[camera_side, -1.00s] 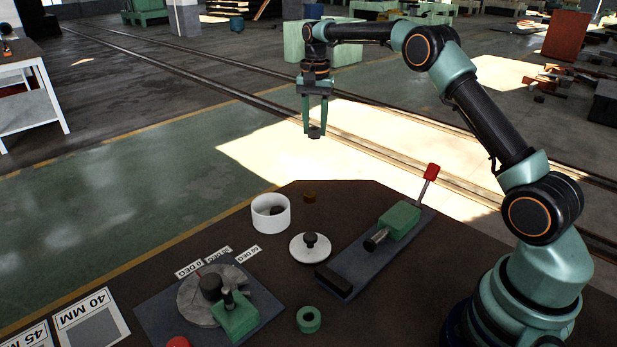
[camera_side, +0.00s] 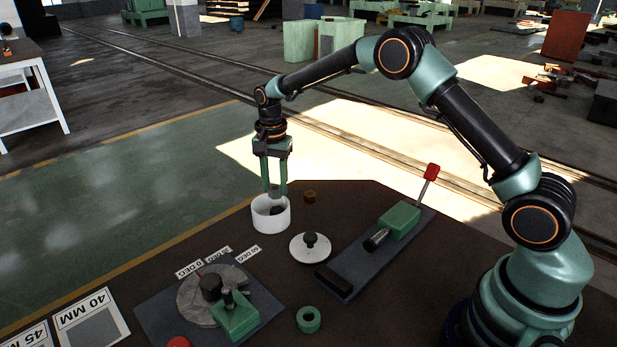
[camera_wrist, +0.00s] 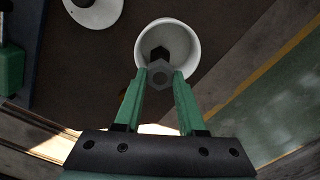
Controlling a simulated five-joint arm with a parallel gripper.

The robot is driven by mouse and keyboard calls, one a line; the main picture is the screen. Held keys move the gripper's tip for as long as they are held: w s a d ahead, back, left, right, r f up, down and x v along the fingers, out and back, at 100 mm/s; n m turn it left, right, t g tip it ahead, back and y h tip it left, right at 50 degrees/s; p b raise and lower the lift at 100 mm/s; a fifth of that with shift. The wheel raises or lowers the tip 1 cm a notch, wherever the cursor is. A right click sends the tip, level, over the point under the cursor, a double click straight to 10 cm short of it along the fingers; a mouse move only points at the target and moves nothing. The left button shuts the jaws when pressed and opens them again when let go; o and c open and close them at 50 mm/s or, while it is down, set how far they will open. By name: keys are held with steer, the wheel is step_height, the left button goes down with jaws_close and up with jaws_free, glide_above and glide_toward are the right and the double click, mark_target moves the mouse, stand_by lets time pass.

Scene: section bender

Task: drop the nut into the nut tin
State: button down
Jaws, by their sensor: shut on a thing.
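The nut (camera_wrist: 159,74) is a grey hexagonal piece with a hole, held between the tips of my gripper (camera_wrist: 160,77). In the side view my gripper (camera_side: 274,190) points down, shut on the nut (camera_side: 274,191), just above the mouth of the nut tin (camera_side: 271,222). The tin is a white open cylinder, and it also shows in the wrist view (camera_wrist: 190,38), beneath and beyond the fingertips. A dark piece (camera_wrist: 159,54) lies inside the tin, partly hidden by the nut.
A white round lid with a black knob (camera_side: 310,247) lies right of the tin. A small brown piece (camera_side: 309,196) stands behind it.

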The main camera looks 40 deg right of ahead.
mark_target(275, 188)
steer(key=shift+f, duration=0.9)
steer(key=shift+c, duration=2.1)
jaws_free()
step_height(275, 188, up, 12)
steer(key=shift+r, duration=0.1)
